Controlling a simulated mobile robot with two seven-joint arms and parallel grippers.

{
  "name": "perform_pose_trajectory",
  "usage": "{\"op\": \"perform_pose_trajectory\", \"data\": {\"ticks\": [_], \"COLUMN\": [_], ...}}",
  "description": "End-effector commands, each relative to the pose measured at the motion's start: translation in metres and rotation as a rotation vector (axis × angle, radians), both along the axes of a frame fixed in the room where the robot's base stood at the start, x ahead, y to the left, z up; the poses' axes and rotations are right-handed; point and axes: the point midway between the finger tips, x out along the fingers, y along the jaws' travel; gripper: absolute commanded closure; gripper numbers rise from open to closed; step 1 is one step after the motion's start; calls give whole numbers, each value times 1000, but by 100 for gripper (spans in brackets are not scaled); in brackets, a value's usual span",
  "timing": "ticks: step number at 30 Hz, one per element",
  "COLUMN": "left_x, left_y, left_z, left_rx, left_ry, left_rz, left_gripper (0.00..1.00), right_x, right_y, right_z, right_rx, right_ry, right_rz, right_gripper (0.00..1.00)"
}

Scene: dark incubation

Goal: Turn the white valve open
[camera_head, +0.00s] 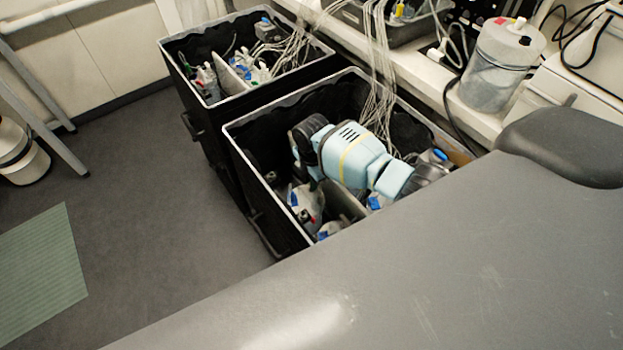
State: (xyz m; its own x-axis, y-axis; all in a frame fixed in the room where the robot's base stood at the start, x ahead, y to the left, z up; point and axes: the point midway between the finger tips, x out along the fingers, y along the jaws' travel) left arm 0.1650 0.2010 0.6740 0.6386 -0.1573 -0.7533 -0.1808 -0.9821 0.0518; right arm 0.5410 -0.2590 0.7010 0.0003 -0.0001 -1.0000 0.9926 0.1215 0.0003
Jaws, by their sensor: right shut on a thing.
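My right arm reaches into the nearer black open-topped bin (240,168) from the right. Its light blue wrist is above the bin's contents, and my dark right gripper (308,178) points down inside the bin's left part. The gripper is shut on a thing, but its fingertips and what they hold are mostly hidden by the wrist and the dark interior. I cannot make out the white valve. A clear bag or bottle with blue and red parts (306,205) is just below the gripper. My left gripper is not in view.
A second black bin (185,95) with bottles and tubing stands behind. Thin clear tubes (378,60) run from the bins up to the bench at the right. A clear container (492,75) stands there. The floor at left is open.

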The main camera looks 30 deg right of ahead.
Motion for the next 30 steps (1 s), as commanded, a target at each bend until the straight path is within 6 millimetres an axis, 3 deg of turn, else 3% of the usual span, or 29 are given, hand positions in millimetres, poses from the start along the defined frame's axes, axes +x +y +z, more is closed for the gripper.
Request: {"op": "perform_pose_trajectory", "data": {"ticks": [16, 17, 19, 30], "left_x": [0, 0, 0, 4], "left_y": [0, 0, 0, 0], "left_z": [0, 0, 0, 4], "left_rx": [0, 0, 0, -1], "left_ry": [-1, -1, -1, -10], "left_rz": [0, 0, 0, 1], "left_gripper": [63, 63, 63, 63], "right_x": [0, 0, 0, 1], "right_y": [0, 0, 0, 0], "right_z": [0, 0, 0, 9], "right_rx": [0, 0, 0, 0], "right_ry": [1, 1, 1, -3], "right_rz": [24, 24, 24, 24], "right_gripper": [100, 85, 78, 78]}}
